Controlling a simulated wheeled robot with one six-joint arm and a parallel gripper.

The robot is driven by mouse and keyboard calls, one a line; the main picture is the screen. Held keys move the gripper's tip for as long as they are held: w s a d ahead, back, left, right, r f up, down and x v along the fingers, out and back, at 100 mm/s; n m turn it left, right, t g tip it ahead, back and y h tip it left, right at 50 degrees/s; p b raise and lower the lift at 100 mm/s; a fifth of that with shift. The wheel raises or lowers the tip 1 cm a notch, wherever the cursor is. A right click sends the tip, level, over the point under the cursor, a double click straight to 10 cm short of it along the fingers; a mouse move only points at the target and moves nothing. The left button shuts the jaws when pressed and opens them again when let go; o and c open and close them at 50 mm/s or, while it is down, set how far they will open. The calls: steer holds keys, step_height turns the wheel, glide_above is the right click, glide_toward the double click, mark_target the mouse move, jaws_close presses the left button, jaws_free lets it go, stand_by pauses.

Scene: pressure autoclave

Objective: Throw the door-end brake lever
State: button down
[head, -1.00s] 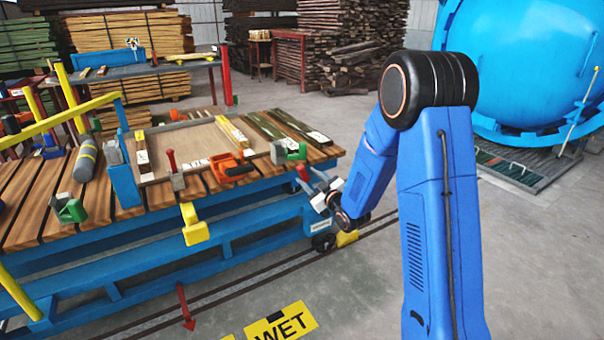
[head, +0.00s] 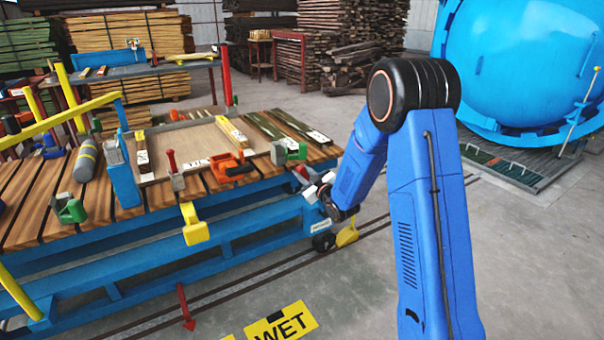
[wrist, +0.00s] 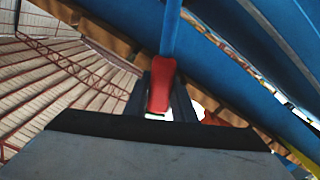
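The brake lever has a red grip (head: 301,173) and stands at the right end of the blue trolley (head: 262,244), the end towards the big blue vessel. In the wrist view its red grip (wrist: 161,84) and blue shaft (wrist: 171,28) show large, in the middle. My gripper (head: 318,187) is at that trolley end, right beside the lever. Its dark fingers (wrist: 161,97) stand apart, one on each side of the red grip. I cannot tell whether either finger touches it. My gripper partly hides the lever's lower part in the head view.
The blue vessel (head: 515,65) stands at the back right, with a grate (head: 520,172) before it. Clamps and wood lie on the trolley's slatted top. A yellow block (head: 347,236) is near the wheel (head: 323,242). The floor in front is clear, with rails and a WET sign (head: 282,325).

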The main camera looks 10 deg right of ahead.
steer(key=shift+d, duration=0.1)
steer(key=w+d+m, duration=0.2)
steer(key=d+m, duration=0.1)
steer(key=d, duration=0.3)
steer(key=w+d+m, duration=0.2)
steer(key=d+m, duration=0.1)
steer(key=d, duration=0.4)
steer(key=w+d+m, duration=0.2)
steer(key=d+m, duration=0.1)
steer(key=d, duration=0.3)
steer(key=shift+w+d+r, duration=0.2)
steer(key=shift+d+r, duration=0.1)
steer(key=shift+d, duration=0.05)
steer(key=shift+w+d+f+m, duration=0.2)
steer(key=shift+d+m, duration=0.1)
steer(key=shift+d, duration=0.15)
steer(key=shift+w+d+f+m, duration=0.15)
steer(key=shift+d+m, duration=0.15)
steer(key=shift+d, duration=0.25)
steer(key=c, duration=1.5)
jaws_free()
steer(key=shift+d+f, duration=0.1)
steer(key=shift+f, duration=0.05)
steer(key=shift+s, duration=0.1)
steer(key=v, duration=1.7)
steer(key=shift+s, duration=0.1)
